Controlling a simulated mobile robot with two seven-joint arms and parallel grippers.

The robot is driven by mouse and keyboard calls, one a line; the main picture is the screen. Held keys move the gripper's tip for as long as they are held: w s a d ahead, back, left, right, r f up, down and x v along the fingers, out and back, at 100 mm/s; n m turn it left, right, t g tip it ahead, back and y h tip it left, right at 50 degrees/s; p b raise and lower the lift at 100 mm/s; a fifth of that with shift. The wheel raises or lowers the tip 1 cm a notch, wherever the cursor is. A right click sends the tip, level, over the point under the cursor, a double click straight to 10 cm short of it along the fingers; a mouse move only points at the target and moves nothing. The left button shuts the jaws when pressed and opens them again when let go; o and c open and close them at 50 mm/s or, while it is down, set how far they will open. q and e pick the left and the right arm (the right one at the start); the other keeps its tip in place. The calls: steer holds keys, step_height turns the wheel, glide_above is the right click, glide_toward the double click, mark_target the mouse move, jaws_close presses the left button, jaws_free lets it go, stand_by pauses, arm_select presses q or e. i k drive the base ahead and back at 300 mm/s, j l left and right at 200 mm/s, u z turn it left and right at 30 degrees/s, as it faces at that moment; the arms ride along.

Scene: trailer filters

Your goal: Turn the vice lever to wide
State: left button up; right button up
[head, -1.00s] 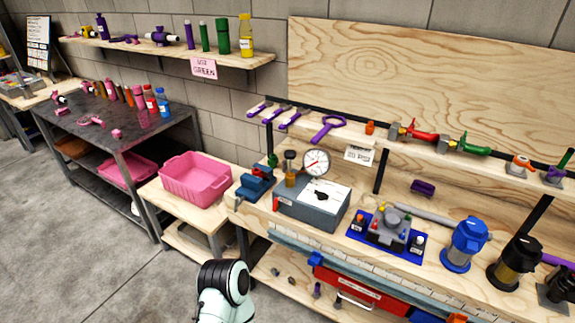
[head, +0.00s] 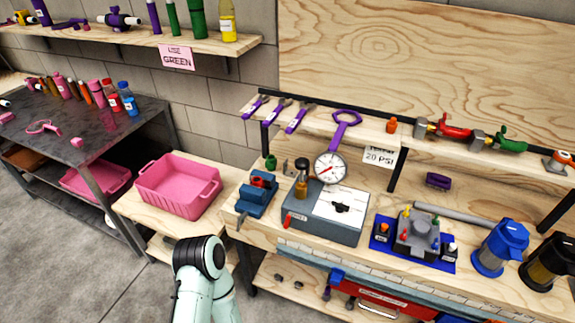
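A small blue vice (head: 255,200) stands at the left end of the wooden workbench, just left of the grey gauge box. A red part shows on top of it; its lever and setting are too small to make out. One of my arms, pale green with a black joint, comes up from the bottom edge in front of the bench, below and left of the vice. Its gripper does not show. My other arm and gripper are out of view.
The grey box (head: 325,218) with a round gauge (head: 330,167) stands right of the vice. A pink bin (head: 178,184) sits on a low table to the left. A blue tray (head: 378,238) with fittings and a blue-lidded container (head: 499,247) are further right. Tools lie on the shelf above.

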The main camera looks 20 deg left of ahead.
mark_target(239, 223)
steer(key=i+j, duration=0.15)
steer(key=j, duration=0.2)
steer(key=i+j, duration=0.15)
steer(key=j, duration=0.25)
steer(key=i+j, duration=0.1)
steer(key=j, duration=0.25)
steer(key=i+j, duration=0.15)
steer(key=j, duration=0.2)
